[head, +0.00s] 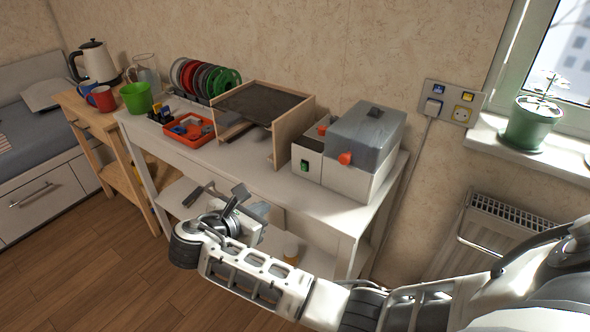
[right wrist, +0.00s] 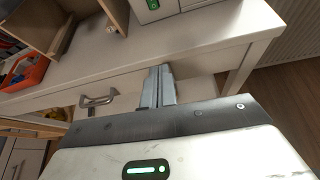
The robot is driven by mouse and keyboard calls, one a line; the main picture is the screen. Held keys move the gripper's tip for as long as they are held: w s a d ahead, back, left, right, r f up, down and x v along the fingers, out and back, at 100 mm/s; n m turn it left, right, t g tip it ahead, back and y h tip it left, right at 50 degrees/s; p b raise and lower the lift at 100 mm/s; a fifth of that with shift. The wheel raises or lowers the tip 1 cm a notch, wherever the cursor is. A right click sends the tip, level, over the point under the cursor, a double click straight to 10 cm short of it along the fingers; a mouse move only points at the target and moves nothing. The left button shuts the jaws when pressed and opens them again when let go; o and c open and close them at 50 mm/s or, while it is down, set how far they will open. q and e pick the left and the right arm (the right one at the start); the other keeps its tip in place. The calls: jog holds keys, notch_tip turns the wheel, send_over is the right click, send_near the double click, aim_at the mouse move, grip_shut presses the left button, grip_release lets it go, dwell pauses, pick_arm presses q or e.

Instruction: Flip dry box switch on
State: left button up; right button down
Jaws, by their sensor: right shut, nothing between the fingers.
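The dry box (head: 364,140) stands at the right end of the white table, with a white body, a grey lid and orange-red knobs. Its green switch (head: 305,166) is on the front of the lower left part. In the right wrist view the switch (right wrist: 153,4) shows at the top edge; which way it is set I cannot tell. My right gripper (head: 240,190) is in front of the table, to the left of and apart from the switch. Its fingers (right wrist: 159,72) are closed together and empty, pointing toward the table's front edge. My left gripper is not in view.
On the white table (head: 255,178) stand a wooden open-front frame (head: 290,128), a red tray (head: 190,130) and a rack of coloured spools (head: 205,80). The tabletop in front of the dry box is clear. A wall socket panel (head: 450,103) is to the right.

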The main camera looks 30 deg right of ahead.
jog(key=r, duration=0.1)
jog(key=h, duration=0.1)
jog(key=r, duration=0.1)
jog(key=shift+w+d+r+g, duration=0.2)
jog(key=shift+d+r+g, duration=0.05)
jog(key=shift+r+g, duration=0.15)
jog(key=shift+d+f, duration=0.1)
send_near(304, 168)
jog(key=f, duration=0.1)
jog(key=d+f+b, duration=0.1)
jog(key=f, duration=0.1)
jog(key=shift+w+f, duration=0.15)
jog(key=shift+f, duration=0.15)
jog(key=d, duration=0.1)
jog(key=w+d, duration=0.1)
jog(key=d+r, duration=0.1)
jog(key=shift+w+d, duration=0.1)
jog(key=shift+w, duration=0.05)
jog(key=shift+w+d+r, duration=0.2)
jog(key=shift+d, duration=0.15)
